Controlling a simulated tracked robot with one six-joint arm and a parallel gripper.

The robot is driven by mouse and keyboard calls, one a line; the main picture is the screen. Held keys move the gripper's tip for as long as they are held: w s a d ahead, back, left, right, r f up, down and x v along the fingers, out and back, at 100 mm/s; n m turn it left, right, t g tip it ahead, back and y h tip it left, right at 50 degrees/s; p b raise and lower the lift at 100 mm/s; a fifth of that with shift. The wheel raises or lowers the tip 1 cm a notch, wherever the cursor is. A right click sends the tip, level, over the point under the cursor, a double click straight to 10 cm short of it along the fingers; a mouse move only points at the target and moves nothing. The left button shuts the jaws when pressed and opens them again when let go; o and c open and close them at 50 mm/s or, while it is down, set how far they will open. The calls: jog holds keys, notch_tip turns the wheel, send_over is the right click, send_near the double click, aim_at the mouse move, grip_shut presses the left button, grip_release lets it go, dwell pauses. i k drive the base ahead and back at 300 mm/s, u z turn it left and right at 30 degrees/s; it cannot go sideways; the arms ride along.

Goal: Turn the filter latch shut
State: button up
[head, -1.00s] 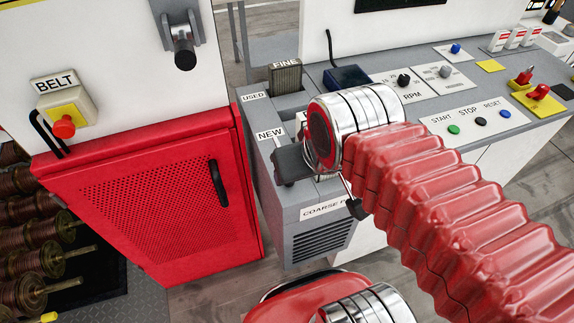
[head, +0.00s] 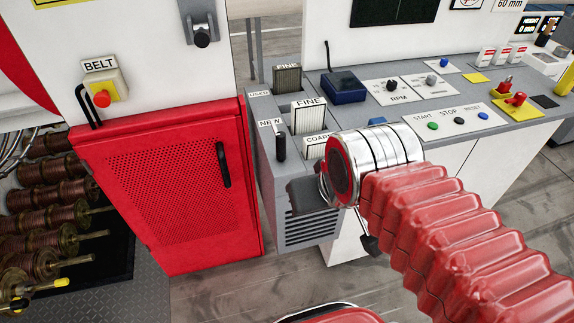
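A black latch handle (head: 280,142) stands upright on the front top edge of the grey filter housing (head: 266,190), beside the NEW label. A white filter marked FINE (head: 309,117) sits in the housing to the right of the handle, with a COARSE label (head: 315,145) in front of it.
A red mesh door with a black handle (head: 223,165) stands left of the housing. A dirty FINE filter (head: 287,78) sits in the USED slot behind. A blue box (head: 344,87) and a control panel with buttons lie to the right. Copper spools (head: 60,195) are at the far left.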

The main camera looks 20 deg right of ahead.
aim_at(281, 135)
jog(key=k, duration=0.65)
jog(key=u, duration=0.7)
jog(key=i, duration=1.25)
jog(key=z, duration=0.15)
